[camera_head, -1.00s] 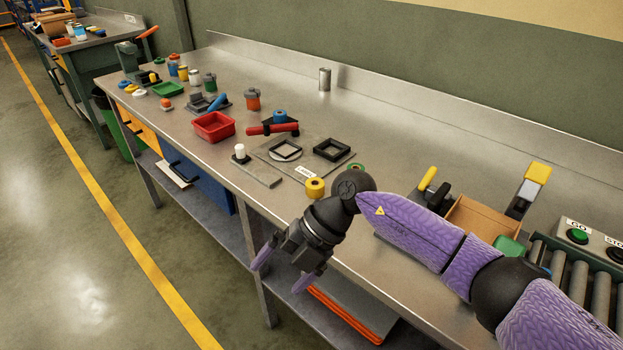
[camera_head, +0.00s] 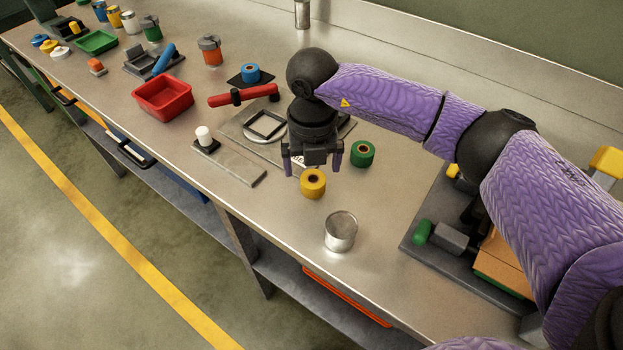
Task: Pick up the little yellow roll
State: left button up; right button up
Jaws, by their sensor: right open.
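The little yellow roll (camera_head: 313,185) sits on the metal bench, its dark centre hole facing up. My right gripper (camera_head: 313,170) is open and points down just behind and above the roll. Its purple fingers stand apart, one to the left and one to the right; I see nothing between them. I cannot tell the exact height of the fingertips above the bench. The left gripper is not in view.
A green roll (camera_head: 362,153) stands close right of the gripper. An empty metal cup (camera_head: 340,231) is in front of the yellow roll. A grey plate (camera_head: 238,163) and a red bin (camera_head: 162,97) lie to the left. A clamp device (camera_head: 455,238) is at the right.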

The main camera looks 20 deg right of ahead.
aim_at(313, 179)
notch_tip(313, 179, down, 5)
jog(key=shift+s+d+r+b, duration=0.1)
jog(key=shift+r+b, duration=0.05)
jog(key=shift+b, duration=0.4)
